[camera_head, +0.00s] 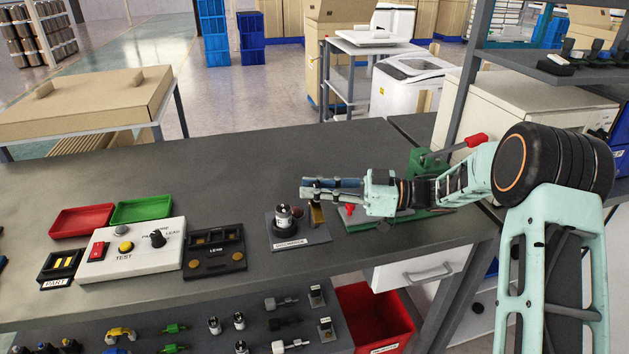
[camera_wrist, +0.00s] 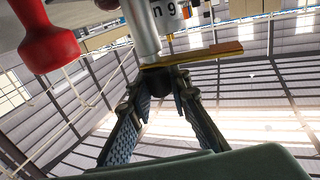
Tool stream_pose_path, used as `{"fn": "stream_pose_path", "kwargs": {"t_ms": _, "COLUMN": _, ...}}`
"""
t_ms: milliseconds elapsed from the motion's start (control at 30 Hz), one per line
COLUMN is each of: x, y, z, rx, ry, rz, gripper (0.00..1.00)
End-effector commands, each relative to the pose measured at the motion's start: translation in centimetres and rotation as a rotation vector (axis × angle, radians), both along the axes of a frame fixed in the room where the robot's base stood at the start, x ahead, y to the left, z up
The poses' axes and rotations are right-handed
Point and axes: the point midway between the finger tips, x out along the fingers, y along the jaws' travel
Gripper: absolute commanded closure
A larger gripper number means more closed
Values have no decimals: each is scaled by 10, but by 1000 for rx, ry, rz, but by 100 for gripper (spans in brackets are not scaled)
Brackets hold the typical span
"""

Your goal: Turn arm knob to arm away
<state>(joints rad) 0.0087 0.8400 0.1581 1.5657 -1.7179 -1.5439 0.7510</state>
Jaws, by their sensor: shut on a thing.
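My gripper (camera_head: 305,190) reaches left over the bench. In the wrist view its two fingers (camera_wrist: 158,85) close around a dark part directly under a brass-coloured piece (camera_wrist: 205,55). That piece also shows below the fingers in the head view (camera_head: 317,216). A silver cylinder with a lettered band (camera_head: 283,216) stands beside it on a dark labelled base (camera_head: 300,240); a silver cylinder with a lettered band also fills the wrist view's top (camera_wrist: 145,28). A black knob (camera_head: 158,239) sits on the white control box (camera_head: 130,265), left of and apart from my gripper.
A green fixture (camera_head: 430,165) with a red-tipped lever (camera_head: 477,140) stands close to my wrist. A red knob (camera_wrist: 48,42) shows in the wrist view. Red (camera_head: 82,221) and green (camera_head: 142,209) trays and a black lead holder (camera_head: 215,250) are to the left. The bench behind is clear.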

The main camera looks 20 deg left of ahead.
Motion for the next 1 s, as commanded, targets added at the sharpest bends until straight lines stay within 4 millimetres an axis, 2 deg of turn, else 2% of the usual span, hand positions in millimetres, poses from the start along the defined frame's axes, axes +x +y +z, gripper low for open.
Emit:
{"fn": "stream_pose_path", "kwargs": {"t_ms": 300, "x": 0, "y": 2, "z": 3, "rx": 7, "ry": -3, "rz": 101, "gripper": 100}}
{"fn": "stream_pose_path", "kwargs": {"t_ms": 833, "x": 0, "y": 4, "z": 4, "rx": 9, "ry": -3, "rz": 118, "gripper": 100}}
{"fn": "stream_pose_path", "kwargs": {"t_ms": 867, "x": 0, "y": 3, "z": 4, "rx": 9, "ry": -3, "rz": 118, "gripper": 80}}
{"fn": "stream_pose_path", "kwargs": {"t_ms": 1000, "x": 0, "y": 3, "z": 3, "rx": 7, "ry": -3, "rz": 118, "gripper": 64}}
